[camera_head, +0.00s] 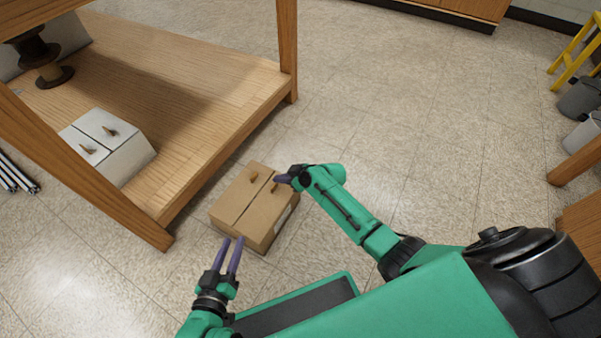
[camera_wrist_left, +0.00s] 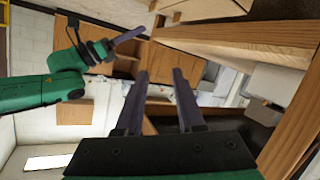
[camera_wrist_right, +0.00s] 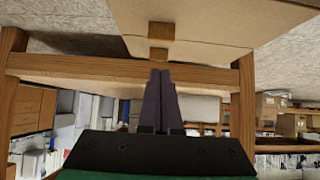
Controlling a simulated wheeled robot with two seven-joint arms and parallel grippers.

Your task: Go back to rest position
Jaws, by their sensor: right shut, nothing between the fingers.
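My left gripper (camera_head: 232,242) is open and empty, in front of a cardboard box (camera_head: 240,205) in the head view. Its two purple fingers stand apart in the left wrist view (camera_wrist_left: 160,75). My right gripper (camera_head: 277,179) is shut and empty at the box's right side, close to a small brown peg on its top. In the right wrist view its fingers (camera_wrist_right: 160,72) are together, their tips just below the box (camera_wrist_right: 220,25) and its brown tabs. I cannot tell whether they touch it. My right arm also shows in the left wrist view.
A wooden shelf unit (camera_head: 190,185) stands on the left, with a white box (camera_head: 135,160) on its lower board. Dark metal bars (camera_head: 15,172) lie at the far left. Grey buckets (camera_head: 580,98) and a yellow stool (camera_head: 572,62) are at the right. The floor beyond the box is clear.

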